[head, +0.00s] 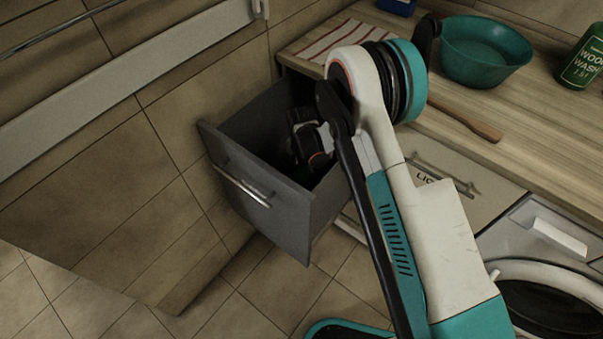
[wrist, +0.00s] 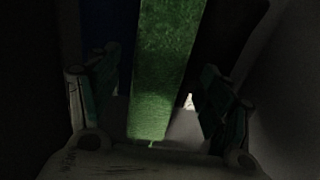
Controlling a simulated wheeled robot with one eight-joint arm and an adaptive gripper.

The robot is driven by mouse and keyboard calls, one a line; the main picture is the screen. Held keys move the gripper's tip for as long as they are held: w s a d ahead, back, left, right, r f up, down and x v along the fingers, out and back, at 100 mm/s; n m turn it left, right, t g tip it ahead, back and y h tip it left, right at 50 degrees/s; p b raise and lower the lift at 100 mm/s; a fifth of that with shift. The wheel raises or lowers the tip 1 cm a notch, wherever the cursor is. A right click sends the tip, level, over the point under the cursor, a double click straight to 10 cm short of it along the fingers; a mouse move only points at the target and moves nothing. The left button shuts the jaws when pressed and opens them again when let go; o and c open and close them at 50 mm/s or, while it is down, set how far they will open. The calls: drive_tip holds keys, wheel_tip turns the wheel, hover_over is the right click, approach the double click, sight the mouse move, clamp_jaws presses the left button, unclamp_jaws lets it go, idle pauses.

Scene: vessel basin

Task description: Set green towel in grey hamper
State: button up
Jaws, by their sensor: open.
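The green towel (wrist: 162,70) shows in the wrist view as an upright green strip between the two fingers of my gripper (wrist: 158,92). The fingers are open, with a dark gap on each side of the towel. In the head view my gripper (head: 312,150) is down inside a grey pulled-out bin or drawer (head: 255,205) with a bar handle, below the counter. The towel is hidden in the head view. No separate grey hamper shows, and I cannot tell if this grey drawer is the hamper.
The wooden counter (head: 475,110) holds a teal bowl (head: 485,52), a green wash bottle (head: 583,62), a wooden utensil (head: 465,122) and a striped cloth (head: 330,40). A washing machine (head: 550,285) stands at the lower right. Tiled floor left of my arm is clear.

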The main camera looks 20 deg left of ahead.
sight(302, 176)
wheel_tip(302, 176, up, 9)
drive_tip(key=p, duration=0.2)
drive_tip(key=shift+r+p, duration=0.15)
drive_tip(key=shift+p, duration=0.2)
